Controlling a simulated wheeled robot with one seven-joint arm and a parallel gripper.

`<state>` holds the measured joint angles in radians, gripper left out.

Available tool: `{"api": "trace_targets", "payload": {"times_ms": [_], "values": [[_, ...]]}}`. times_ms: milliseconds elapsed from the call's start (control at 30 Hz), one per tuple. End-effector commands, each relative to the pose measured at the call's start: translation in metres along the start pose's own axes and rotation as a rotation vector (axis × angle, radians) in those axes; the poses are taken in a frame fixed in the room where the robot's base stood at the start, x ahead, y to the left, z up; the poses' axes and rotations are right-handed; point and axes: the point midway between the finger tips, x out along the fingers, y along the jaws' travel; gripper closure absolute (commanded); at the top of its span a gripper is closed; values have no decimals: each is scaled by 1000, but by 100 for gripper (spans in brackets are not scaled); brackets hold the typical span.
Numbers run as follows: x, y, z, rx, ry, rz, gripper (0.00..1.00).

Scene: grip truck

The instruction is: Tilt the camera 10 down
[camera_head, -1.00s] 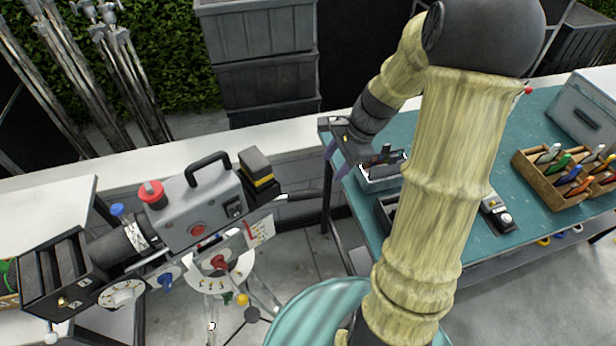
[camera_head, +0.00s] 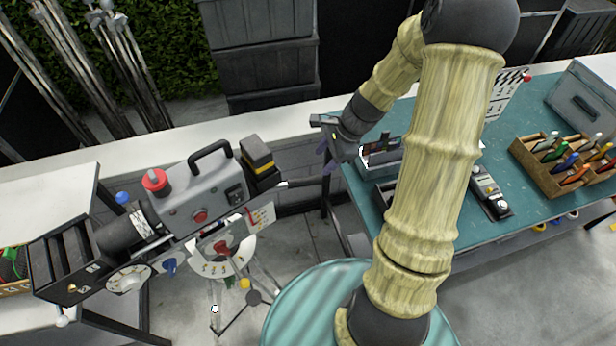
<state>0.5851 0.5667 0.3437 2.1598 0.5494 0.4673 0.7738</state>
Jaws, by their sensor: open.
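A grey film camera (camera_head: 200,199) with a black top handle, a red knob and a dark lens hood stands on a tripod head at the left. A white dial (camera_head: 223,258) with a red knob sits under the body, and a pan handle (camera_head: 308,183) sticks out to the right. The camera looks tilted, its lens end lower at the left. My gripper (camera_head: 328,158) is open and empty, to the right of the camera body and apart from it, near the table's left edge. Its fingers point down and left.
A teal table (camera_head: 531,195) at the right holds a wooden box of markers (camera_head: 545,172), a grey case (camera_head: 590,103), a small device (camera_head: 490,190) and a clapperboard (camera_head: 505,88). A white table (camera_head: 50,185) stands at the left. Dark crates (camera_head: 262,60) and metal stands (camera_head: 130,80) are behind.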

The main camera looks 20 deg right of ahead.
Motion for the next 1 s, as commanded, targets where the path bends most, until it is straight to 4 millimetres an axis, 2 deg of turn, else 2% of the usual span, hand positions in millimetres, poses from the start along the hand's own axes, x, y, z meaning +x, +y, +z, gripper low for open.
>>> {"api": "trace_targets", "payload": {"times_ms": [700, 1000], "values": [[93, 0, 1, 0, -2, 2, 51], [112, 0, 0, -1, 1, -1, 51]]}}
